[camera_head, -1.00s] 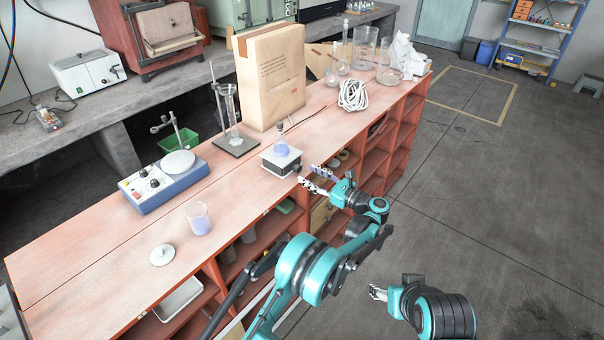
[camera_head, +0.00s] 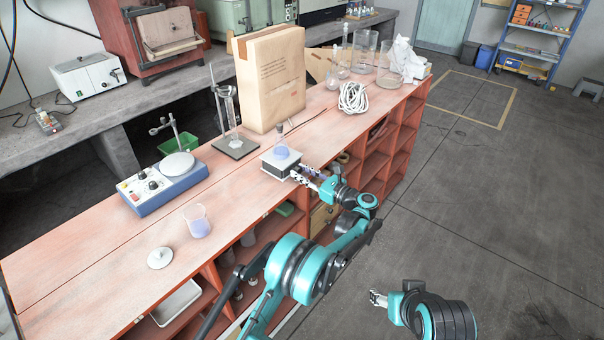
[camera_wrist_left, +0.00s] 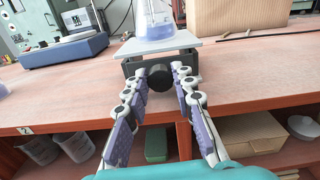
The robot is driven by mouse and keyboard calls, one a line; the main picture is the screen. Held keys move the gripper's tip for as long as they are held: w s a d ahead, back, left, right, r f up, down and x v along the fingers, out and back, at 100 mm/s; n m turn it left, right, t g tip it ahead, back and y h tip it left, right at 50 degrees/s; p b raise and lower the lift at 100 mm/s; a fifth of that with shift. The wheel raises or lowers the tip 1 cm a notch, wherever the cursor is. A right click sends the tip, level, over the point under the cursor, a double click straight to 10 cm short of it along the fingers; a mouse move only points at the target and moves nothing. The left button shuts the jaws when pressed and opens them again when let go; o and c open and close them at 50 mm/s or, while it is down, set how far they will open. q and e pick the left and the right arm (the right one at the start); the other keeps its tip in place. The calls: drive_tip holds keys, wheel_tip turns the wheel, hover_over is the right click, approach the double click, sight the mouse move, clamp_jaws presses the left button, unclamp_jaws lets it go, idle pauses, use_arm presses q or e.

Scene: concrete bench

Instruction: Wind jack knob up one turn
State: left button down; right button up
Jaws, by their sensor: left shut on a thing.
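The lab jack (camera_head: 281,162) stands near the front edge of the red bench, with a flask of bluish liquid (camera_head: 282,149) on its plate. In the left wrist view the jack's pale top plate (camera_wrist_left: 158,46) shows with the flask (camera_wrist_left: 155,22) on it. The dark round knob (camera_wrist_left: 158,78) faces me below the plate. My left gripper (camera_head: 298,176) is at the jack's front; in the wrist view its fingertips (camera_wrist_left: 159,74) lie on both sides of the knob, shut on it. My right gripper (camera_head: 377,299) is away over the floor, small, its opening unclear.
A stirrer hotplate (camera_head: 165,183), a beaker (camera_head: 197,221) and a white lid (camera_head: 160,257) are left of the jack. A cylinder stand (camera_head: 236,147), a large paper bag (camera_head: 270,80) and coiled cord (camera_head: 353,97) are behind. Open shelves (camera_head: 375,165) lie below the bench edge.

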use_arm(q)
drive_tip(key=m, duration=0.5)
drive_tip(key=shift+m, duration=0.3)
drive_tip(key=c, duration=1.3)
unclamp_jaws()
drive_tip(key=shift+o, duration=0.2)
drive_tip(key=v, duration=1.2)
